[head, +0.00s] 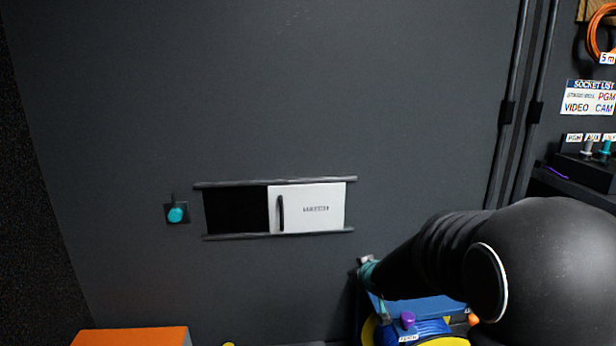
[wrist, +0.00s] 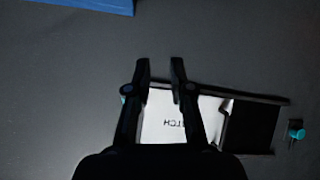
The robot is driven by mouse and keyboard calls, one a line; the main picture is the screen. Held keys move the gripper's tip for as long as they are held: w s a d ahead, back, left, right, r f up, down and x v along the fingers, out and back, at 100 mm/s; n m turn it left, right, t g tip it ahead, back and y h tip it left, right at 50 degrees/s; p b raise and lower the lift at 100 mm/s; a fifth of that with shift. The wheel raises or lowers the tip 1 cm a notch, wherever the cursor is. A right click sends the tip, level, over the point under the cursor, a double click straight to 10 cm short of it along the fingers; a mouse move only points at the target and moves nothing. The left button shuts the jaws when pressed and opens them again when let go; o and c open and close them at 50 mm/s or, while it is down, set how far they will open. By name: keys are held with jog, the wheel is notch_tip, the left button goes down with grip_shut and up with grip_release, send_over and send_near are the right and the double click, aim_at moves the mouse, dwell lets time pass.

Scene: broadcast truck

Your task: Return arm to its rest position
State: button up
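My arm reaches in from the lower right of the head view, bent toward the wall, with its far end low and right of the hatch. My gripper (wrist: 160,68) shows in the wrist view with its two dark fingers apart and nothing between them. Behind the fingers is the white hatch door (wrist: 160,122), seen upside down; it also shows in the head view (head: 318,222). The door has a black handle and sits at the right of its rails, leaving a dark opening (head: 236,210) at the left.
A teal knob (head: 175,214) is on the wall left of the hatch. An orange box top (head: 130,337) is at lower left. A blue case with a yellow reel (head: 368,331) stands below my arm. Pipes (head: 509,110) and a socket list (head: 588,97) are at right.

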jog(key=s+d+r+m+g+h, duration=0.1)
jog(key=s+d+g+h, duration=0.15)
jog(key=s, duration=0.75)
jog(key=s+d+m+g+h, duration=0.1)
jog(key=s+d+m+g, duration=0.15)
jog(key=s, duration=0.65)
jog(key=s+a+r+y, duration=0.1)
jog(key=s+r, duration=0.2)
jog(key=s, duration=0.5)
jog(key=s+a+r+y, duration=0.1)
jog(key=s+r, duration=0.3)
jog(key=s, duration=0.4)
jog(key=shift+s+r+m, duration=0.2)
jog(key=shift+s+m, duration=0.15)
